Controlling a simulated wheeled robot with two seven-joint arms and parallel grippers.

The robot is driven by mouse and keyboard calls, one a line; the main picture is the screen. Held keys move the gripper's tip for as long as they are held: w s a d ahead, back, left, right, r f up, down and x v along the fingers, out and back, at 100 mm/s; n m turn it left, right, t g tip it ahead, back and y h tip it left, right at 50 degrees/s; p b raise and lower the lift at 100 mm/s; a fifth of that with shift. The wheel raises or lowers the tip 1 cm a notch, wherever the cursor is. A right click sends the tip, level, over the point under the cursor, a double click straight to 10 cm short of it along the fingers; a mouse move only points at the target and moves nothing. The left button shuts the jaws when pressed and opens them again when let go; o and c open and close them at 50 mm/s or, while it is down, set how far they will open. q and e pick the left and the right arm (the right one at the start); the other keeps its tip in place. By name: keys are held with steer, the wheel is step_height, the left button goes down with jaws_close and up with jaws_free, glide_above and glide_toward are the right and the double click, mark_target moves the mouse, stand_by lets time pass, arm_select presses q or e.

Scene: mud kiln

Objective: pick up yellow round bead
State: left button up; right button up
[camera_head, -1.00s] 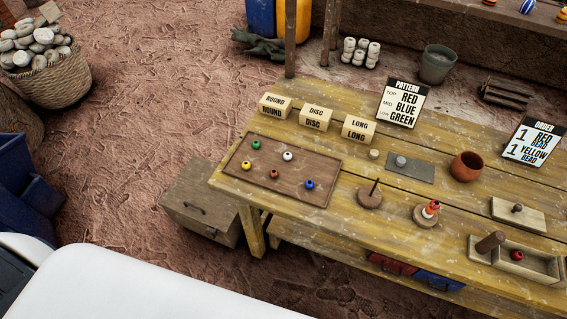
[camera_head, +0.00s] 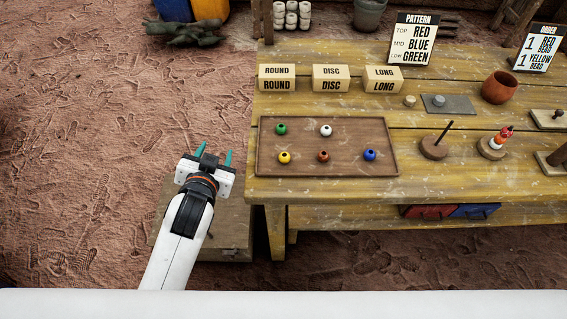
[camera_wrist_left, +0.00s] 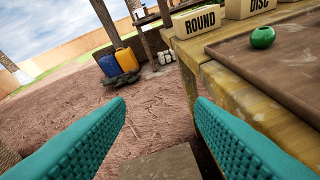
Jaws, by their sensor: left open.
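The yellow round bead (camera_head: 284,157) lies at the front left of a brown tray (camera_head: 335,171) on the wooden table. A green bead (camera_head: 281,129) and a white bead (camera_head: 326,130) lie behind it; a brown-red bead (camera_head: 323,156) and a blue bead (camera_head: 370,155) lie to its right. My left gripper (camera_head: 214,154) is open and empty, left of the table edge and apart from the tray. In the left wrist view its teal fingers (camera_wrist_left: 160,130) are spread, with the green bead (camera_wrist_left: 262,37) at upper right. The yellow bead is not visible there. My right gripper is not in view.
ROUND, DISC and LONG blocks (camera_head: 331,78) stand behind the tray. A wooden box (camera_head: 232,222) sits on the ground below my left gripper.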

arm_select(q)
steer(key=w+d+r+m+t+h, duration=0.25)
steer(key=d+r+m+h, duration=0.5)
steer(key=r, duration=0.45)
steer(key=w+d+r+m+t+h, duration=0.1)
steer(key=d+r+m+t+h, duration=0.2)
steer(key=d+r+m+h, duration=0.65)
steer(key=s+d+r+m+g+h, duration=0.2)
steer(key=s+d+m+g, duration=0.35)
steer(key=m+g, duration=0.4)
steer(key=s+d+r+m+g+h, duration=0.2)
steer(key=s+d+m+g+h, duration=0.15)
steer(key=d+m+g, duration=0.45)
steer(key=m+g+y, duration=0.2)
steer(key=m+y, duration=0.5)
steer(key=y, duration=1.6)
glide_above(288, 153)
step_height(288, 153, down, 14)
step_height(288, 153, down, 6)
steer(key=shift+s+r, duration=0.1)
steer(key=shift+s, duration=0.05)
steer(key=f, duration=0.5)
steer(key=shift+s+a+p, duration=0.25)
steer(key=shift+a+p, duration=0.15)
steer(key=shift+f, duration=0.25)
steer(key=c, duration=1)
